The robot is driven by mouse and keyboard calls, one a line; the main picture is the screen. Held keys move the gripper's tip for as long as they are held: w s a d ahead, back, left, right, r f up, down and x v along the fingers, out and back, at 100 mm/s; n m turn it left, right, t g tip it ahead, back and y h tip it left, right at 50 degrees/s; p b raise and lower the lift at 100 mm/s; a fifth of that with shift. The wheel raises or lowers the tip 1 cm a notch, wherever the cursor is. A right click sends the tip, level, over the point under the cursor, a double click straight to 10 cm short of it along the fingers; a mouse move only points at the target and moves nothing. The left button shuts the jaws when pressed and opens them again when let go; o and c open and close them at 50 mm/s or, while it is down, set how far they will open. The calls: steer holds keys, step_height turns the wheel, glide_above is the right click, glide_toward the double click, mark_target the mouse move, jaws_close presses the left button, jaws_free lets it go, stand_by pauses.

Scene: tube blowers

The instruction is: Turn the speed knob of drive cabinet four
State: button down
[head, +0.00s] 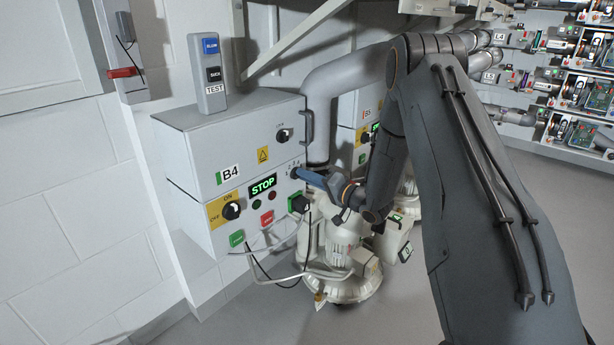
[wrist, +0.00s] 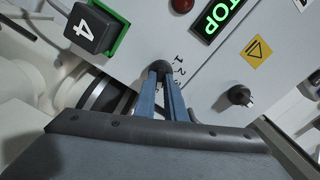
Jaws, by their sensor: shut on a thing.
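Drive cabinet four (head: 215,160) is a pale box on the wall marked B4, with a green-lit STOP display (head: 263,185). The display also shows in the wrist view (wrist: 217,20). The speed knob (wrist: 160,66) is small, dark and round, with a number scale beside it; it sits at the cabinet front's right side. My gripper (wrist: 160,76) reaches it from the right in the head view (head: 302,174). Its two blue fingers are shut on the knob, one on each side, and hide part of it. The knob's exact pointer setting cannot be read.
Another black knob (head: 284,135) sits above, and an ON/OFF switch (head: 232,210) lower left. A black block marked 4 (wrist: 91,28) on green is close to my fingers. A pump (head: 345,260) and grey pipe (head: 345,75) stand nearby. Floor at front is clear.

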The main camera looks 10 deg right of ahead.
steer(key=n+p, duration=0.2)
steer(key=n, duration=0.3)
steer(key=shift+s+r, duration=0.1)
steer(key=shift+r, duration=0.05)
steer(key=n+p, duration=0.1)
steer(key=n, duration=0.4)
steer(key=shift+a+n, duration=0.1)
steer(key=shift+n, duration=0.2)
steer(key=n+p, duration=0.1)
steer(key=n, duration=0.3)
steer(key=shift+s+a, duration=0.1)
steer(key=shift+n, duration=2.2)
steer(key=c, duration=1.8)
jaws_free()
steer(key=shift+a, duration=0.1)
steer(key=shift+s, duration=0.1)
